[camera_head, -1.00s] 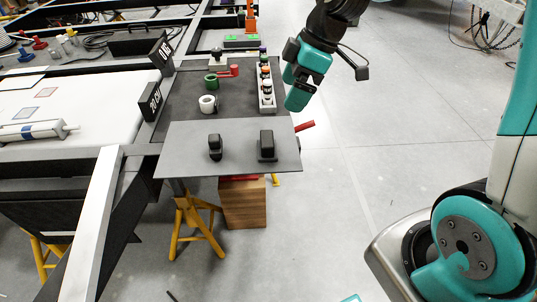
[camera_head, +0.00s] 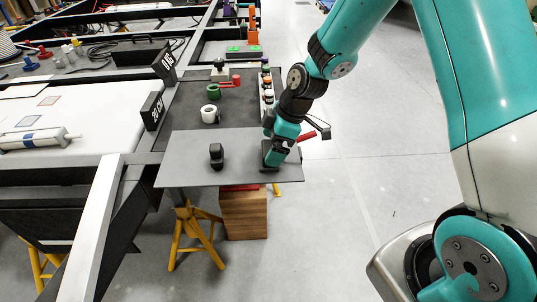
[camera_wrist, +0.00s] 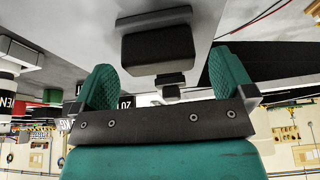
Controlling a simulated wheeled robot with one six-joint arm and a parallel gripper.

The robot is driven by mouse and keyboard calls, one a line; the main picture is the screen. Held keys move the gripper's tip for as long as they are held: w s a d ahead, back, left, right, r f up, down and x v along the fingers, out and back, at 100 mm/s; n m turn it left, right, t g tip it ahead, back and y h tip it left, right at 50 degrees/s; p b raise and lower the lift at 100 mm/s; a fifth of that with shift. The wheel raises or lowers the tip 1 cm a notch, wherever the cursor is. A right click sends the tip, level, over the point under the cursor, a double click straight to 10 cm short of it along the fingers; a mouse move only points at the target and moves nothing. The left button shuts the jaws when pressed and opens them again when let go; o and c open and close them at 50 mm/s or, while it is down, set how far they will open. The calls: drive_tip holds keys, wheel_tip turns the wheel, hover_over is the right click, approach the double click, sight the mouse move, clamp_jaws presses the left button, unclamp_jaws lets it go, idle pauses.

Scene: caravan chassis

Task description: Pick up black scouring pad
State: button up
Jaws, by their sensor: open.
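A black block, which looks like the scouring pad (camera_head: 266,148), stands on a dark base near the right edge of the grey board (camera_head: 190,172). My gripper (camera_head: 275,156) is right at it and partly hides it in the head view. In the wrist view the black pad (camera_wrist: 158,46) lies ahead of my open gripper (camera_wrist: 163,66), between the lines of its two teal fingers. The fingers look apart from it, with nothing held. A second black object (camera_head: 216,155) stands upright on the board to the left.
A white ring (camera_head: 209,114), a green ring (camera_head: 213,91) and a red-handled part (camera_head: 236,81) sit farther back. A rack of small bottles (camera_head: 267,90) stands behind my gripper. Open floor lies right of the board.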

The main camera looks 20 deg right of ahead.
sight(269, 148)
drive_tip(key=shift+x, duration=1.95)
drive_tip(key=shift+w, duration=0.1)
drive_tip(key=c, duration=0.9)
drive_tip(key=shift+a, duration=0.1)
drive_tip(key=shift+r, duration=0.1)
wheel_tip(269, 148, up, 20)
drive_tip(key=shift+p, duration=0.35)
